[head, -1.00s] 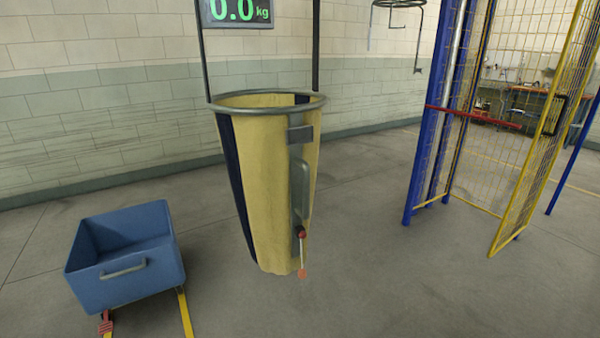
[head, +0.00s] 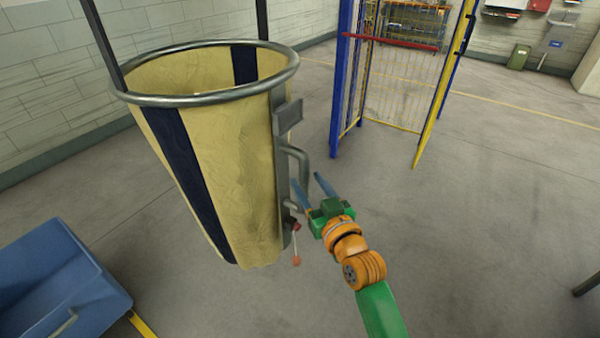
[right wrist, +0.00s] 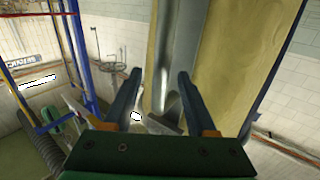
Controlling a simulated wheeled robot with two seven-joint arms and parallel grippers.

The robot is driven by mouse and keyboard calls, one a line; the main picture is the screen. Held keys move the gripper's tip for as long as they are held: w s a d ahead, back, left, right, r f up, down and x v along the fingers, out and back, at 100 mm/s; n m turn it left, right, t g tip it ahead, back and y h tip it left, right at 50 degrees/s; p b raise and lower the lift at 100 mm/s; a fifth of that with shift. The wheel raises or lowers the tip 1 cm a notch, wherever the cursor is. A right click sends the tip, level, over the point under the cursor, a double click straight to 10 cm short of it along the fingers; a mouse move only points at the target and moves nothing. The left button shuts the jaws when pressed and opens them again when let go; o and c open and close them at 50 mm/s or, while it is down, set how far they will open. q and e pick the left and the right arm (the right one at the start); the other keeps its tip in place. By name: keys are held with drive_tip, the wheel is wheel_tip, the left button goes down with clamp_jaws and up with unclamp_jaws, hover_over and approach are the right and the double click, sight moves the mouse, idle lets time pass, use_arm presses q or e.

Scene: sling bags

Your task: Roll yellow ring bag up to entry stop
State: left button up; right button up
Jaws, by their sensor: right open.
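The yellow ring bag (head: 235,160), with dark blue stripes, hangs upright from a grey metal ring and two dark bars. A grey handle (head: 303,163) sits on its right side on a metal strip, with a small red-tipped lever below. My right gripper (head: 306,181) is open at this handle, its blue fingers pointing at it. In the right wrist view the grey strip and handle (right wrist: 170,85) appear between and beyond the fingers (right wrist: 160,75); I cannot tell if they touch. No part is clearly recognisable as the entry stop. My left gripper is out of view.
A blue bin (head: 60,285) stands at the lower left beside a yellow floor line. A blue-and-yellow mesh gate frame (head: 345,85) with a red bar (head: 390,39) stands behind at the right. The floor between is clear.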

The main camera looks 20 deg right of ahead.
drive_tip(key=shift+w, duration=1.05)
drive_tip(key=shift+w+a+f, duration=0.1)
drive_tip(key=shift+w+a, duration=0.1)
drive_tip(key=shift+w, duration=0.05)
drive_tip(key=shift+s, duration=0.1)
clamp_jaws()
